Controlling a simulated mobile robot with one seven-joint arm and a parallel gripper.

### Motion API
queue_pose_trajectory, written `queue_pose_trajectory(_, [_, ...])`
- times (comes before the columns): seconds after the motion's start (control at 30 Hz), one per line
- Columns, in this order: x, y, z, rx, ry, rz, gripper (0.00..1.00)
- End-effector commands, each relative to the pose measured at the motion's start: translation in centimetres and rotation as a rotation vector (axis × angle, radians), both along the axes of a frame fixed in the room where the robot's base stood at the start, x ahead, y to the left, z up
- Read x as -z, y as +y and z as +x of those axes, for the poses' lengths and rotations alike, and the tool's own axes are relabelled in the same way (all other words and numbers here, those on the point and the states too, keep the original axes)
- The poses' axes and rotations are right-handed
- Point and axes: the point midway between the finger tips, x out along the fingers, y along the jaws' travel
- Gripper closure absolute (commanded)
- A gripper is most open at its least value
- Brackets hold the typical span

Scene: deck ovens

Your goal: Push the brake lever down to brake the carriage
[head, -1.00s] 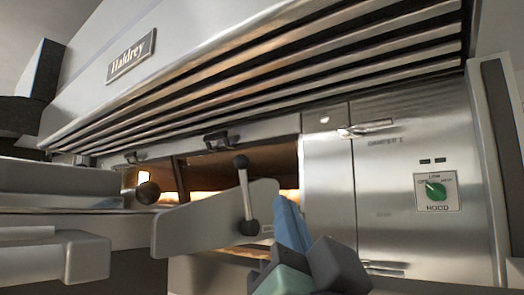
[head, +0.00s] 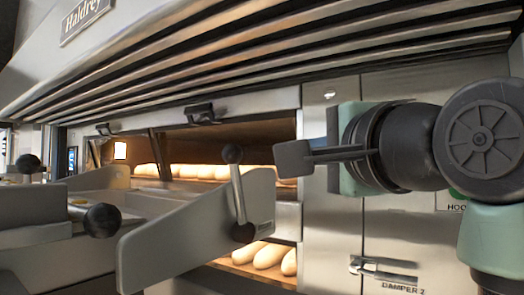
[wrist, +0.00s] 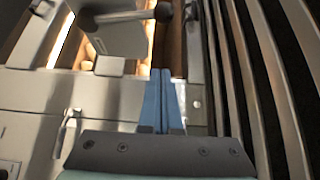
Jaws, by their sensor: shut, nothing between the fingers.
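The brake lever (head: 237,192) is a short metal rod with a dark ball knob at its top. It stands nearly upright, tilted slightly left, on a grey side plate (head: 180,232) of the carriage. In the wrist view the lever (wrist: 120,16) is at the top edge, its knob toward the right. My gripper (wrist: 162,74) shows there with two blue fingers pressed together and empty. Its tips point toward the knob, with a visible gap in the picture. In the head view my wrist is right of the lever; the blue fingers are not visible there.
Behind the lever are lit oven decks with several loaves (head: 270,256). A slatted hood (head: 270,60) hangs above. Steel doors with a latch (head: 382,270) are at right. A dark round knob (head: 102,220) sticks out at left.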

Motion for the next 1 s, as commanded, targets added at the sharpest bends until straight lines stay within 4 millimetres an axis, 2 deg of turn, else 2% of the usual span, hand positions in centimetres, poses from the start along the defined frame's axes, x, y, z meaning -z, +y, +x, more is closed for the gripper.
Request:
queue_pose_trajectory(0.17, [-0.3,0.7,2.1,-0.001,0.005,0.000,1.00])
queue_pose_trajectory(0.53, [-0.7,3.0,9.7,-0.001,0.004,-0.001,1.00])
queue_pose_trajectory(0.7, [-0.3,4.8,8.0,-0.001,-0.001,-0.003,1.00])
queue_pose_trajectory(1.0, [-0.1,6.0,7.1,0.001,0.000,-0.001,1.00])
